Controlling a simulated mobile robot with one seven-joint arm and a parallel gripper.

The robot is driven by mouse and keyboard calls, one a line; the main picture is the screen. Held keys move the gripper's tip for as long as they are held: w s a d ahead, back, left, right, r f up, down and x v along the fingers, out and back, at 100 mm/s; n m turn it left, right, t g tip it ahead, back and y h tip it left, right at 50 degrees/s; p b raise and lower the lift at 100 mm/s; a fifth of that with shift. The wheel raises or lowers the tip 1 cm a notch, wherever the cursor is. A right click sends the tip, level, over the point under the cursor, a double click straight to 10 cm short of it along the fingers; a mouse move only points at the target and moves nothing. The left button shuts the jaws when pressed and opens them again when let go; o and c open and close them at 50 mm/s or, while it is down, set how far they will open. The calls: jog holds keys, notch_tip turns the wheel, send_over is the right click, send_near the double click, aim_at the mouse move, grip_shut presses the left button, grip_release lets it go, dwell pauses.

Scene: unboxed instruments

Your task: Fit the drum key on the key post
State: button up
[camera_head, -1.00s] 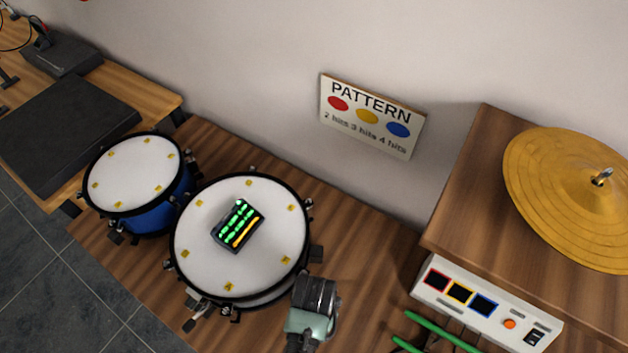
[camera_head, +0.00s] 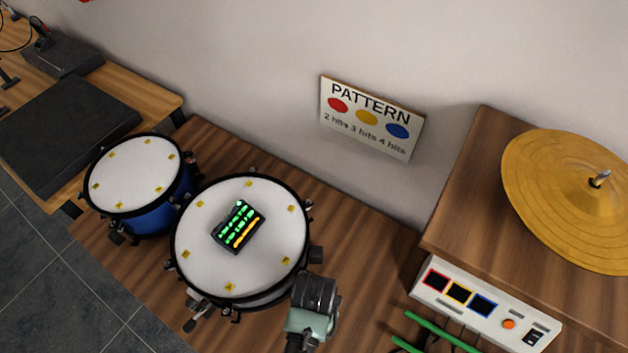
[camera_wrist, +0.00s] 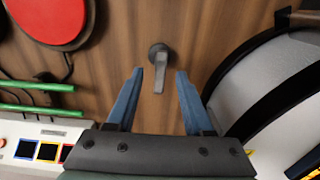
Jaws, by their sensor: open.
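In the wrist view, a small dark grey metal piece (camera_wrist: 158,65) stands on the wooden bench, with a round base and a narrow stem pointing towards me. I cannot tell whether it is the key post alone or has the drum key on it. My gripper (camera_wrist: 160,73) is open, its two blue fingers apart on either side of the stem's lower end in the picture. I see nothing gripped, and cannot tell whether the fingers touch the stem. In the head view, my gripper (camera_head: 313,297) is seen from above, right of the large drum; its fingertips are hidden.
A large white drum (camera_head: 200,262) with a lit display (camera_head: 238,227) stands left; a blue drum (camera_head: 150,218) stands beyond it. Green sticks (camera_head: 442,331) lie by a white control box (camera_head: 450,300). A cymbal (camera_head: 550,200) is at right. A red disc (camera_wrist: 45,20) shows in the wrist view.

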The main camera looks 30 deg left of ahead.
notch_tip(320, 180, up, 12)
dwell(0.4)
dwell(0.4)
